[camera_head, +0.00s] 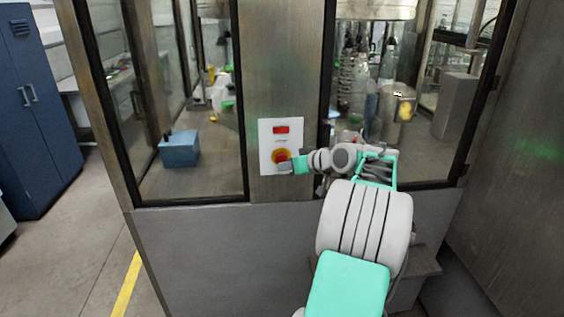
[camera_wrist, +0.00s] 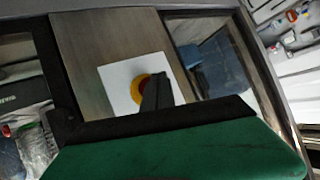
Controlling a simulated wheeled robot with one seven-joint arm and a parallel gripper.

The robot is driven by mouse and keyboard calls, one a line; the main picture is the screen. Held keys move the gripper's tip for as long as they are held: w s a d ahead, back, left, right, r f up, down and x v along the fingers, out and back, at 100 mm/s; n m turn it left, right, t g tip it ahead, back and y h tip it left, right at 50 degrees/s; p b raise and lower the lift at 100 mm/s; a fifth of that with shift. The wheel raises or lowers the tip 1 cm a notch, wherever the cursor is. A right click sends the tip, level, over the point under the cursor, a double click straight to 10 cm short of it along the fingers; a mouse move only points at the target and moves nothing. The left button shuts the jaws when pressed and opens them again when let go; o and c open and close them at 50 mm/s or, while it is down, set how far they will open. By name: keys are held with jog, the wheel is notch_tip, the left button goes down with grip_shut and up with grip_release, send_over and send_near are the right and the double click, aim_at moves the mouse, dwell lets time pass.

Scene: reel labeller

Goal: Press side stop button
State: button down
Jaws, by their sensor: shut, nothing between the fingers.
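The side stop button (camera_head: 280,156) is a red button on a yellow round base. It sits on a white panel (camera_head: 268,133) with a red label (camera_head: 281,130) above it, fixed to a metal post. My gripper (camera_head: 284,166) is shut and empty, its tip in front of the lower right part of the button. In the wrist view the dark fingers (camera_wrist: 155,92) overlap the right side of the button, whose yellow ring (camera_wrist: 136,95) shows to the left. I cannot tell whether the fingertips touch the button.
Glass windows in metal frames flank the post (camera_head: 283,60). A blue box (camera_head: 179,149) is behind the left window, and machine parts are behind the right one. A blue locker (camera_head: 38,105) stands at the far left. The floor (camera_head: 80,235) at the left is clear.

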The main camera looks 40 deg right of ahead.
jog(key=shift+w+d, duration=0.25)
jog(key=shift+w, duration=0.1)
jog(key=shift+w+d+p, duration=0.25)
jog(key=shift+w+p, duration=0.05)
jog(key=shift+w, duration=0.05)
dwell(0.7)
jog(key=shift+s+a+b, duration=0.5)
jog(key=shift+s+b, duration=0.1)
jog(key=shift+s, duration=0.1)
jog(key=s+a+b, duration=0.1)
jog(key=s+a, duration=0.1)
jog(key=s+b, duration=0.1)
jog(key=s, duration=0.1)
jog(key=shift+s+a+b, duration=0.1)
jog(key=shift+a+b, duration=0.25)
jog(key=shift+a, duration=0.05)
dwell(0.5)
